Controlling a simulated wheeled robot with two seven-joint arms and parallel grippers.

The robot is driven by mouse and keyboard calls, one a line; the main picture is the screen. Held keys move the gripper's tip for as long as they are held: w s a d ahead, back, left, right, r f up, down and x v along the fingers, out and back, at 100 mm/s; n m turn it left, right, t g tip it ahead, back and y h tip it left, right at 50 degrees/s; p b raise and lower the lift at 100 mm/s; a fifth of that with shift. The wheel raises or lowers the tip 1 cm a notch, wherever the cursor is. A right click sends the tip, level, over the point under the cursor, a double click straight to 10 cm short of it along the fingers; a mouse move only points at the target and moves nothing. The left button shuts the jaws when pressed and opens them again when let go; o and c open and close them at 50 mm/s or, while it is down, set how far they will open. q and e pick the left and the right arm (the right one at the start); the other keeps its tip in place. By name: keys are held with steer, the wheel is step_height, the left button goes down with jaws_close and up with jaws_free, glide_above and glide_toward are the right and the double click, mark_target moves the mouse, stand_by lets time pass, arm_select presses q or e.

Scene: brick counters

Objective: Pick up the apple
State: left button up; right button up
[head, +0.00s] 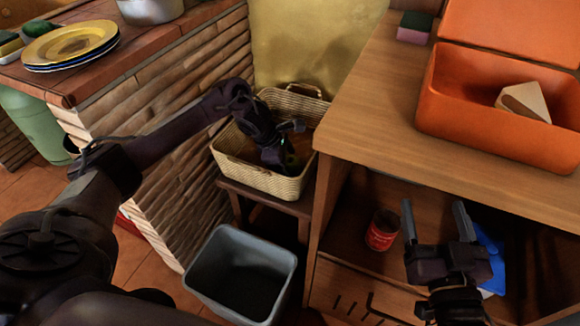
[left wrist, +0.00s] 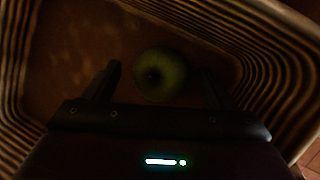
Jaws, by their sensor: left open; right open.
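The apple (left wrist: 160,74) is yellow-green and lies on the floor of a wicker basket (head: 258,178). In the left wrist view it sits between the open fingers of my left gripper (left wrist: 162,80), near their tips; the picture is dark and I cannot tell whether they touch it. My right gripper (head: 435,208) is open and empty in front of the open shelf at the right.
The basket stands on a small wooden stool (head: 232,186) between a brick counter (head: 160,120) and a wooden cabinet (head: 385,100). A grey bin (head: 240,270) is below. A red can (head: 382,230) stands on the shelf near my right gripper. An orange box (head: 440,110) is on top.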

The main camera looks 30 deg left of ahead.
arm_select(q)
steer(key=c, duration=1.1)
